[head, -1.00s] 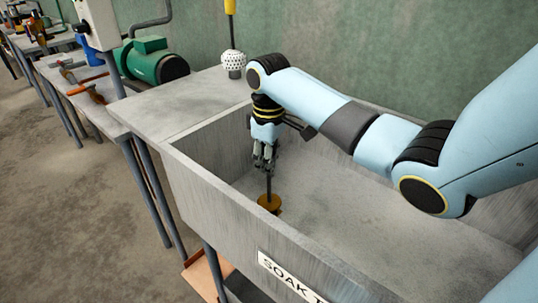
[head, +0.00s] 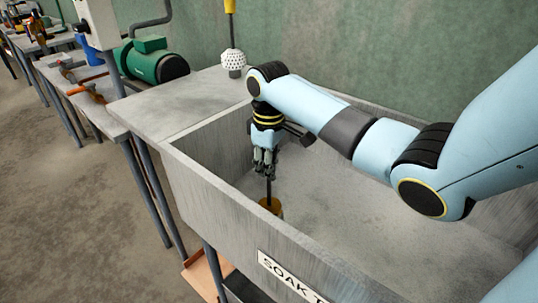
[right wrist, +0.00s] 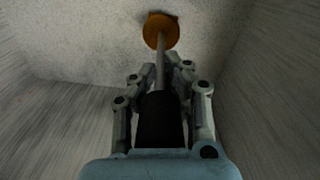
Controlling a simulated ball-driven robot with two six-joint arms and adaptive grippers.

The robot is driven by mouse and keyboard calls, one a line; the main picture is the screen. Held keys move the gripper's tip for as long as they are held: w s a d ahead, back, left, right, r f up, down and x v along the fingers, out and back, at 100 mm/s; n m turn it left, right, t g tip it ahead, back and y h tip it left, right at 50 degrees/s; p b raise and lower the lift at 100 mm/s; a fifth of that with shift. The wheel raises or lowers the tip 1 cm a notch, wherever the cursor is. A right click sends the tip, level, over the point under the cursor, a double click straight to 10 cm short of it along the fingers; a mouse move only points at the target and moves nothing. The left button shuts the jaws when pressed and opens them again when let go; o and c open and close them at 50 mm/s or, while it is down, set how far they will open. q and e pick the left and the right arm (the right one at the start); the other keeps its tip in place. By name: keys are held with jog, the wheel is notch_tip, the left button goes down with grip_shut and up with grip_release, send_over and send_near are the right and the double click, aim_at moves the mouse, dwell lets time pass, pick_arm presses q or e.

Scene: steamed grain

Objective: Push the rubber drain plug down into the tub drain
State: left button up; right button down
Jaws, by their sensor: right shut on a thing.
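The drain plug is an orange-brown disc (head: 270,204) on a thin dark upright rod, low over the floor of the grey soak tub (head: 225,210). In the right wrist view the disc (right wrist: 160,30) shows at the far end of the rod. My right gripper (head: 266,172) points down inside the tub and is shut on the rod's dark handle (right wrist: 160,120), above the disc. A darker brownish patch shows at the disc's lower right edge. The drain itself is mostly hidden under the plug, and I cannot tell whether the plug is seated. My left gripper is out of view.
The tub's walls surround my right gripper, with the near rim (head: 225,187) in front. A grey counter (head: 180,100) adjoins on the left, with a white perforated ball (head: 233,61) on a yellow-handled rod. A green motor (head: 155,62) stands behind. The tub floor to the right is clear.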

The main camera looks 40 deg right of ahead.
jog(key=shift+f, duration=0.2)
dwell(0.5)
jog(key=shift+f+b, duration=0.35)
jog(key=shift+f, duration=0.45)
jog(key=c, duration=1.3)
grip_release()
notch_tip(320, 180, up, 12)
jog(key=shift+a+r, duration=0.1)
notch_tip(320, 180, up, 5)
jog(key=p, duration=0.6)
jog(key=shift+p, duration=0.35)
